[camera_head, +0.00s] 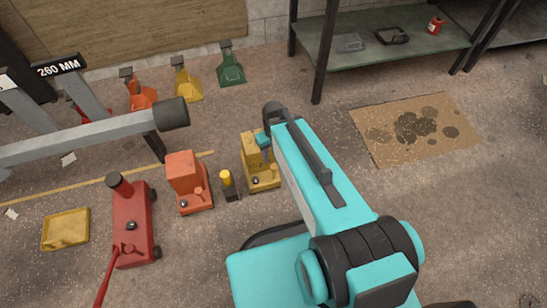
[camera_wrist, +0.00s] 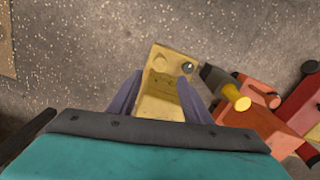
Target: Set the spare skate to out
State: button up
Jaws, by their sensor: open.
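A yellow skate (camera_head: 262,178) stands on the floor beside my arm; an orange-red skate (camera_head: 187,184) stands to its left. No label shows which one is the spare. A small black piece with a yellow knob (camera_head: 227,180) stands between them. In the wrist view my gripper (camera_wrist: 158,98) is open, with its two grey-purple fingers on either side of the yellow skate (camera_wrist: 165,72). I cannot tell whether they touch it. The yellow knob (camera_wrist: 238,100) and the orange-red skate (camera_wrist: 255,122) show to the right. My arm partly hides the yellow skate in the head view.
A red jack (camera_head: 132,225) and a yellow tray (camera_head: 66,230) lie left. A grey beam (camera_head: 90,138) marked 260 MM nearby stretches over the floor. Orange, yellow and green stands (camera_head: 230,68) line the back wall. A shelf (camera_head: 380,60) and stained cardboard (camera_head: 380,150) are right.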

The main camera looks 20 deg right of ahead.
jog(key=shift+r+p, duration=0.75)
jog(key=shift+r, duration=2)
jog(key=s+r+m+g+p, duration=0.2)
jog(key=s+g+p, duration=0.3)
jog(key=s+p, duration=1.5)
jog(key=s, duration=0.4)
jog(key=shift+s+r+m, duration=0.15)
jog(key=shift+r+m, duration=0.15)
jog(key=shift+r, duration=0.1)
jog(key=shift+a, duration=0.25)
